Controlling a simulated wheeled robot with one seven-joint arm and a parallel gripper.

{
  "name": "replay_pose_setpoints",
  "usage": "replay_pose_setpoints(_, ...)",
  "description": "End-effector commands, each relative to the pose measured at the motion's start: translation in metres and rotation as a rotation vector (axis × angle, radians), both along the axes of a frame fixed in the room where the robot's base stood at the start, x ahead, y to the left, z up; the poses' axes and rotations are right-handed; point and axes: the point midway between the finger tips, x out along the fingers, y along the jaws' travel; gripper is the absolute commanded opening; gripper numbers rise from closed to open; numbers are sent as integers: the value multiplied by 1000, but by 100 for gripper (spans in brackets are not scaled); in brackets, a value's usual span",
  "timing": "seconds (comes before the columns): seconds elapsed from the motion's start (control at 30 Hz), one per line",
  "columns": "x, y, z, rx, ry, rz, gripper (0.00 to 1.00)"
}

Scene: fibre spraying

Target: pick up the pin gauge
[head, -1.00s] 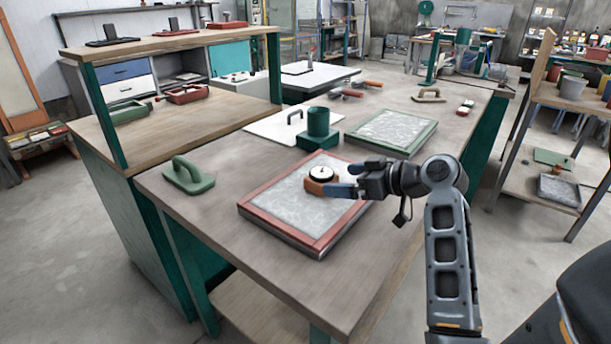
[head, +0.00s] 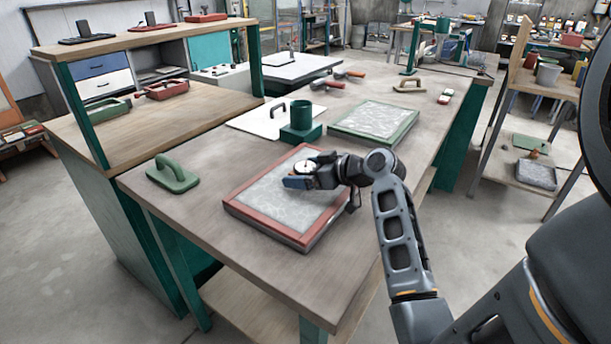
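The pin gauge, seen by its round white dial (head: 305,168), is over the grey slab in the red-framed tray (head: 262,220) on the workbench. My gripper (head: 299,182) is right at it, with its blue fingertips in front of the dial's lower part. The fingers and wrist hide most of the gauge's body. I cannot tell whether the fingers are closed on it or only around it, nor whether the gauge touches the slab.
Behind the tray are a green cup on a block (head: 301,122), a white board (head: 262,121) and a green-framed tray (head: 372,140). A green float (head: 172,175) lies to the left. A small brown thing (head: 535,154) shows on the right-hand lower shelf.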

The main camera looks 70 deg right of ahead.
Motion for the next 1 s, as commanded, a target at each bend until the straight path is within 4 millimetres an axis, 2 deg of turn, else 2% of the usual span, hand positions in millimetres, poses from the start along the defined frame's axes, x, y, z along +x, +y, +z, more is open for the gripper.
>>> replay_pose_setpoints(0.07,0,0,0,0,0,0,89)
replay_pose_setpoints(0.67,0,0,1,-1,-1,0,32)
replay_pose_setpoints(1.0,0,0,9,-5,-2,1,31)
